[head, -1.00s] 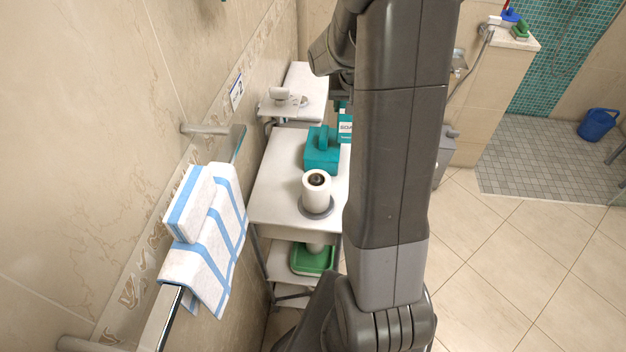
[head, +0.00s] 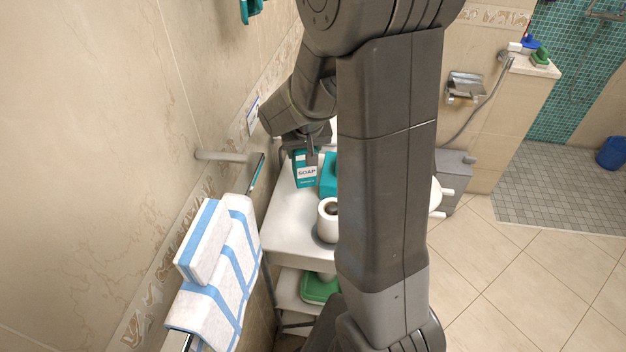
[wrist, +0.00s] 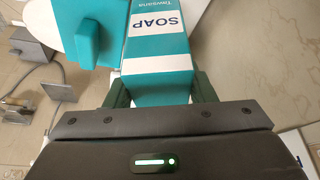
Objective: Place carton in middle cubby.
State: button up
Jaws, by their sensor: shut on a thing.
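The carton is a teal and white box labelled SOAP (head: 306,171). My gripper (head: 312,150) is shut on it from above, and it hangs upright above or beside the white cart top, left of a teal tissue-box-like holder (head: 329,176). In the wrist view the carton (wrist: 158,50) sits between the two dark fingers (wrist: 160,92), with its label showing. The teal holder also shows at upper left there (wrist: 88,38). I cannot make out a middle cubby; my arm hides part of the cart.
A white paper roll (head: 327,218) stands on the cart top (head: 290,225). A green tray (head: 318,287) lies on the shelf below. A striped towel (head: 222,265) hangs on a wall rail at left. A grey bin (head: 455,168) stands at right. Open floor lies further right.

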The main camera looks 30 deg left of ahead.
aim_at(304, 170)
notch_tip(304, 170, down, 7)
jog(key=shift+f, duration=0.15)
jog(key=shift+f+b, duration=0.1)
jog(key=shift+b, duration=0.2)
jog(key=o, duration=0.6)
jog(key=shift+f, duration=0.1)
jog(key=o, duration=0.4)
